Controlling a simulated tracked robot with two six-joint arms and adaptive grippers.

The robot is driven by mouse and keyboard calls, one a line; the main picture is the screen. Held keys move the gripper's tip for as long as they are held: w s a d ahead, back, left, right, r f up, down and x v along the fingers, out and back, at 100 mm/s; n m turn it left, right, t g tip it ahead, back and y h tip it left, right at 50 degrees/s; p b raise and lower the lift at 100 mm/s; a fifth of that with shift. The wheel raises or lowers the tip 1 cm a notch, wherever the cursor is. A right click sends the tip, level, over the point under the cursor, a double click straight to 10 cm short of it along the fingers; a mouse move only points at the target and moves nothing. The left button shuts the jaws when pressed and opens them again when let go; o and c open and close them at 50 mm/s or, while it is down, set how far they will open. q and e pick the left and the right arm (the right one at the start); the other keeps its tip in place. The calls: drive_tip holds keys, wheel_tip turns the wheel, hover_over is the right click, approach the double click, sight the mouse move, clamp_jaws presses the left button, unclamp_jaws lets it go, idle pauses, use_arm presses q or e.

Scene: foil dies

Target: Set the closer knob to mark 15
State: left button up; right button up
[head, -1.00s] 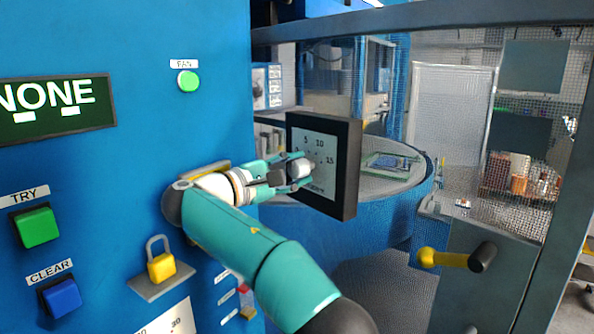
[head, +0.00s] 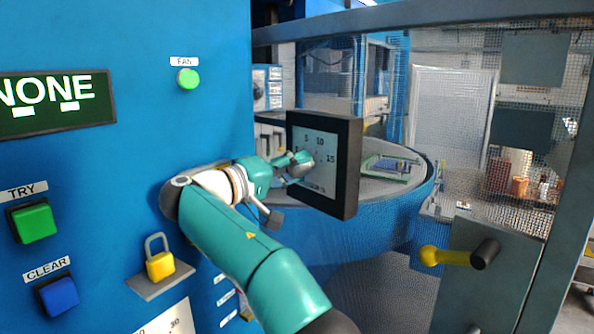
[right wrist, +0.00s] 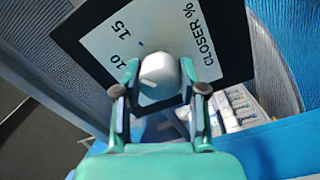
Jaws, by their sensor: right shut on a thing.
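The closer panel (head: 316,190) is a pale dial in a thick black frame, with marks 5, 10 and 15 readable in the head view. Its face also shows in the right wrist view (right wrist: 202,31), turned, with 10, 15 and "CLOSER %" readable. The rounded pale grey closer knob (right wrist: 160,76) sits between the fingers of my right gripper (right wrist: 159,82). My right gripper, also in the head view (head: 296,167), is shut on the knob. I cannot clearly tell which mark the knob points to. My left gripper is not in view.
A blue wall at left carries a green FAN button (head: 188,79), a green TRY button (head: 37,223), a blue CLEAR button (head: 60,296) and a yellow padlock (head: 160,265). Behind the panel is a round table (head: 424,190). A yellow handle (head: 445,257) sticks out at right.

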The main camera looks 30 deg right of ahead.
drive_tip(key=shift+w+f+m, duration=0.1)
drive_tip(key=shift+f+m, duration=0.15)
drive_tip(key=shift+m, duration=0.65)
drive_tip(key=shift+a, duration=0.1)
drive_tip(key=o, duration=1.1)
drive_tip(key=shift+w, duration=0.1)
drive_tip(key=shift+o, duration=0.2)
drive_tip(key=shift+r, duration=0.1)
drive_tip(key=s+a, duration=0.1)
drive_tip(key=a, duration=1.1)
drive_tip(key=shift+s+f, duration=0.15)
drive_tip(key=shift+f, duration=0.05)
drive_tip(key=shift+d+f, duration=0.1)
drive_tip(key=shift+d, duration=0.05)
